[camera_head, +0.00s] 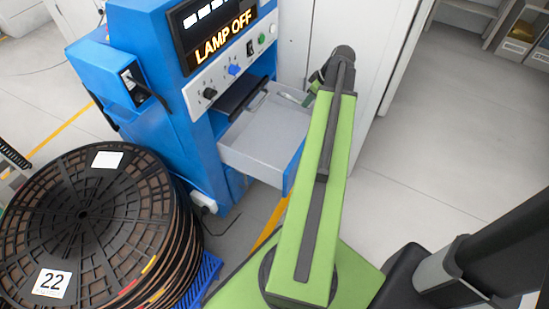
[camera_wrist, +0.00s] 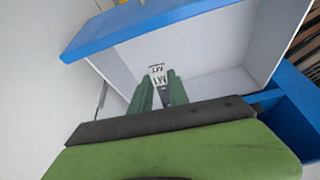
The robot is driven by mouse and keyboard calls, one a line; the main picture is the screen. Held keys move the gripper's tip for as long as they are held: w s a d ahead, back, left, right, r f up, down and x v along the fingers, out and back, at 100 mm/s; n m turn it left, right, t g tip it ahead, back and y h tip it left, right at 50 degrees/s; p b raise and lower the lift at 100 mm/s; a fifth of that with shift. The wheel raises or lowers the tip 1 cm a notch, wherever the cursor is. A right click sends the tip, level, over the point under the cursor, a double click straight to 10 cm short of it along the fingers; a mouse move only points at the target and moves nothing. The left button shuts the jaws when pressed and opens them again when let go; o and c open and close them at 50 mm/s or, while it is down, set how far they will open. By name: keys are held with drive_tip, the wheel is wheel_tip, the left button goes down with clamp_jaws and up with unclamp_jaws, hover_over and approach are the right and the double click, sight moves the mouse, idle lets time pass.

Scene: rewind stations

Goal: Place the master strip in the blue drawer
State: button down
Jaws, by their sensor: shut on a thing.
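The blue drawer (camera_head: 258,150) is pulled out of the blue machine in the head view, with a pale grey inside and a blue front. In the wrist view its blue front edge (camera_wrist: 150,28) and pale inside show beyond my fingers. My gripper (camera_wrist: 161,88) has two green fingers shut on the master strip (camera_wrist: 158,73), a small white piece with dark lettering at the fingertips. The strip appears over the drawer's inside; I cannot tell whether it touches the floor of it. In the head view my gripper (camera_head: 314,88) is largely hidden behind my arm, near the drawer's far right side.
The blue machine (camera_head: 165,75) has a lit "LAMP OFF" display (camera_head: 222,38) and knobs. A stack of black reels (camera_head: 90,225) marked 22 stands at the left on a blue pallet (camera_head: 205,278). Pale cabinets stand behind the drawer.

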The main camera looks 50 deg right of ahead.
drive_tip(key=n+b, duration=0.1)
drive_tip(key=b, duration=0.4)
hover_over(289, 139)
drive_tip(key=s, duration=0.2)
wheel_tip(289, 139, down, 8)
drive_tip(key=f+b, duration=0.6)
drive_tip(key=f, duration=0.1)
drive_tip(key=f+b, duration=0.3)
drive_tip(key=b, duration=0.1)
drive_tip(key=shift+w+d+f, duration=0.2)
drive_tip(key=shift+w, duration=0.15)
drive_tip(key=c, duration=1.3)
unclamp_jaws()
drive_tip(key=shift+r, duration=0.1)
drive_tip(key=shift+o, duration=0.2)
